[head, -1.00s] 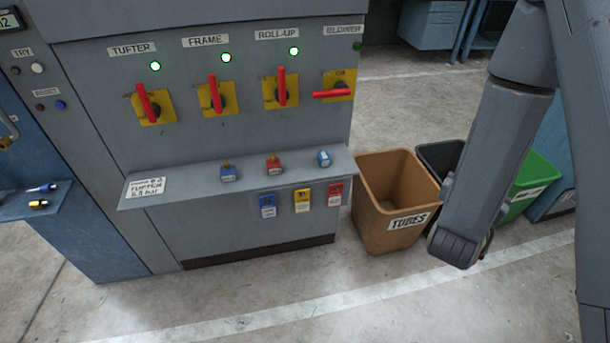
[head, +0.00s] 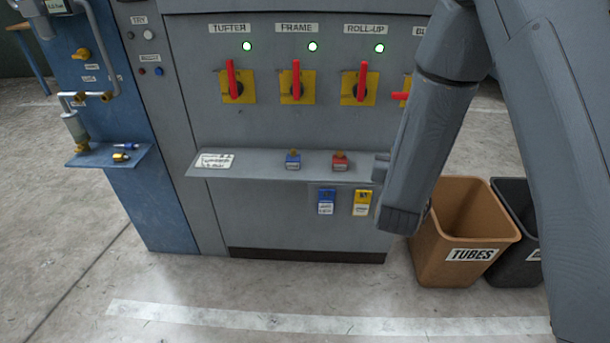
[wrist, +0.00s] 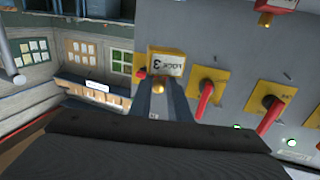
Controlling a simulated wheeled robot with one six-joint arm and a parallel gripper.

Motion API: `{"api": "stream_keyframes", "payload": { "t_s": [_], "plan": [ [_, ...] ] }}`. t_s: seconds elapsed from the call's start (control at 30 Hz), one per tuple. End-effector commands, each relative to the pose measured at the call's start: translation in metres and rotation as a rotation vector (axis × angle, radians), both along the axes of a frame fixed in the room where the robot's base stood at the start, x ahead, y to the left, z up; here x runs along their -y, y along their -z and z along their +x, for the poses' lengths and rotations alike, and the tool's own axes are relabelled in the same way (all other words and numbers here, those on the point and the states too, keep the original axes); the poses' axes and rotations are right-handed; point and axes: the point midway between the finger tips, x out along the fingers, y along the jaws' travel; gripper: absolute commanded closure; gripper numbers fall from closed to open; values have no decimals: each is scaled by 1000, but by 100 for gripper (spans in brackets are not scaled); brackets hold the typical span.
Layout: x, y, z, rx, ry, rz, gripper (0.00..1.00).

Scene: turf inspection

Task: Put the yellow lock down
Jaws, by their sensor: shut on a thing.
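The yellow lock (wrist: 168,64), with a white label reading "LOCK 3", is between the fingertips of my gripper (wrist: 166,88) in the wrist view. My gripper is shut on it, and it is held in the air in front of the grey machine. In the head view my arm hides the gripper and the lock. The grey shelf (head: 258,168) on the machine carries a blue lock (head: 293,161) and a red lock (head: 340,162). My arm covers the shelf's right end.
Red-handled switches on yellow plates (head: 296,85) are above the shelf. Blue (head: 326,202) and yellow (head: 361,203) tags hang below it. A brown TUBES bin (head: 440,250) and a dark bin (head: 515,245) stand at right. A blue side shelf (head: 100,160) is at left.

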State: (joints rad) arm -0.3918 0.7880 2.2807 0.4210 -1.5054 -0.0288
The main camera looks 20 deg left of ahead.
Motion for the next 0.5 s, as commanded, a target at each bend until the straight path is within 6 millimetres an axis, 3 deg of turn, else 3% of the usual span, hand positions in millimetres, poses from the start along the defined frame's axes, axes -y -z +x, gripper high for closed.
{"api": "stream_keyframes", "payload": {
  "t_s": [0.03,0.2,0.4,0.5],
  "plan": [
    [-23,10,12,7,-39,3,100],
    [-96,19,38,7,-165,2,100],
    [-178,22,55,6,-305,2,100],
    [-208,21,57,5,-358,0,100]
  ]
}}
